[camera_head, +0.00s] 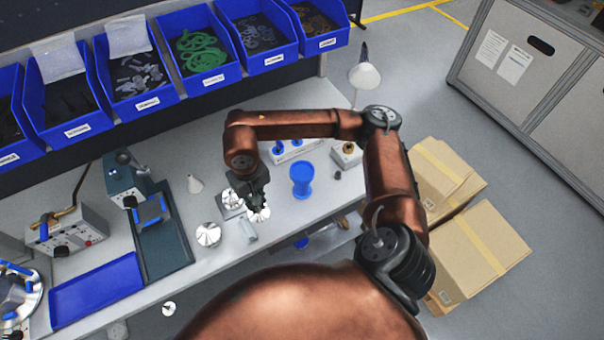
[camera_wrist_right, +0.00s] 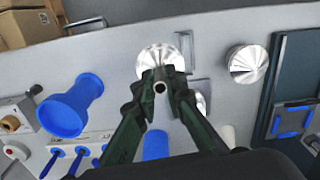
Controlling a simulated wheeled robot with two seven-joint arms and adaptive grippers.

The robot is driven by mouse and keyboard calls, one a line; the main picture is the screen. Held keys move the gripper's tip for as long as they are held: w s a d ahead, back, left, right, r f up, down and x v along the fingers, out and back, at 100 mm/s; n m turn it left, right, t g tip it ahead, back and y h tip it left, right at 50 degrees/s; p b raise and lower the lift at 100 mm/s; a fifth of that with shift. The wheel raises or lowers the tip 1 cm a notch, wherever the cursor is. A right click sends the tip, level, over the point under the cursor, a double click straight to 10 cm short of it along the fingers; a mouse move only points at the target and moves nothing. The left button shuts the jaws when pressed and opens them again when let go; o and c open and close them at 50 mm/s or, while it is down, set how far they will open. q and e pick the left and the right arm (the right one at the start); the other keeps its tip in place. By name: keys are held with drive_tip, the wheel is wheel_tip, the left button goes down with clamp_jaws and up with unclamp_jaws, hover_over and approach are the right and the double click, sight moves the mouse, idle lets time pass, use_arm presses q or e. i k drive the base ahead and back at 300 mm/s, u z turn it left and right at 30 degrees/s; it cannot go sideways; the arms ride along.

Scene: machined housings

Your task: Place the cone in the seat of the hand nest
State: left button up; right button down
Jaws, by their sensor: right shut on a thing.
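My right gripper (camera_head: 257,203) is shut on the narrow top of a silver fluted cone (camera_head: 260,215). In the right wrist view the fingertips (camera_wrist_right: 160,82) close around a small hollow round end, with the cone's wide shiny face (camera_wrist_right: 160,58) beyond. The cone is at or just above the bench; contact is unclear. A grey plate (camera_head: 230,213), beside the gripper, carries another silver piece (camera_head: 232,197); both are partly hidden in the wrist view. A small grey block (camera_head: 247,232) lies near the cone. I cannot tell which of these is the hand nest. My left gripper is not in view.
Another silver cone (camera_head: 208,234) stands to the left, and a white cone (camera_head: 195,184) behind it. A blue flared cup (camera_head: 302,178) stands to the right. Blue-handled tools in a block (camera_head: 290,152) are behind. A dark green-grey tray (camera_head: 165,245) lies left. Blue bins (camera_head: 206,80) line the back.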

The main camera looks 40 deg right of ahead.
sight(302, 172)
drive_tip(key=z, duration=1.15)
